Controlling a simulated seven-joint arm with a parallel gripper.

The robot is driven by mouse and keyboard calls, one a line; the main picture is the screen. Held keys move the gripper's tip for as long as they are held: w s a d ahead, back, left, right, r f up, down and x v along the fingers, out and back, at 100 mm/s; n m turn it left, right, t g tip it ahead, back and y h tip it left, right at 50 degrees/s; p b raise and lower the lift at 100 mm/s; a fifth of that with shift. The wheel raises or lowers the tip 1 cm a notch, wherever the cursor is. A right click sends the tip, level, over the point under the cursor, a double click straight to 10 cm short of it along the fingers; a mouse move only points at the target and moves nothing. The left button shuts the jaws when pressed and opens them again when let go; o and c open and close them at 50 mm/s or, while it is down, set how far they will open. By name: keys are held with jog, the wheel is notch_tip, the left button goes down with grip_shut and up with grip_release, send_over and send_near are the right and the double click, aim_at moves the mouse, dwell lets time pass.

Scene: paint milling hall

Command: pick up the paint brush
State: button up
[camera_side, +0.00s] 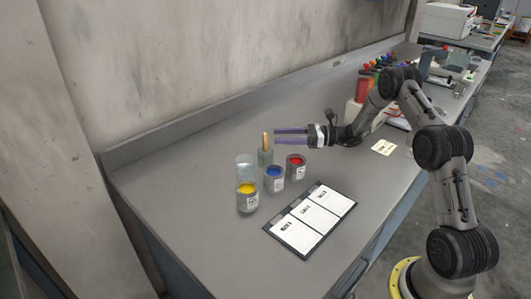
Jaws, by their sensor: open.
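A paint brush (265,141) with an orange-tan handle stands upright in a clear glass jar (265,158) on the grey bench; its lower end is hard to make out. My gripper (276,137) is open, with its two purple fingers pointing left at about the height of the handle. The fingertips appear close to the brush in the picture. I cannot tell from this one view whether the handle lies between the fingers or behind them.
Cans of yellow (247,198), blue (273,179) and red paint (296,167) and a second clear glass (245,167) stand close around the jar. A three-panel label board (310,219) lies in front. The bench (190,170) is clear to the left.

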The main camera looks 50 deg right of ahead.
aim_at(265, 149)
jog(key=x, duration=0.8)
jog(key=shift+a, duration=0.4)
grip_shut()
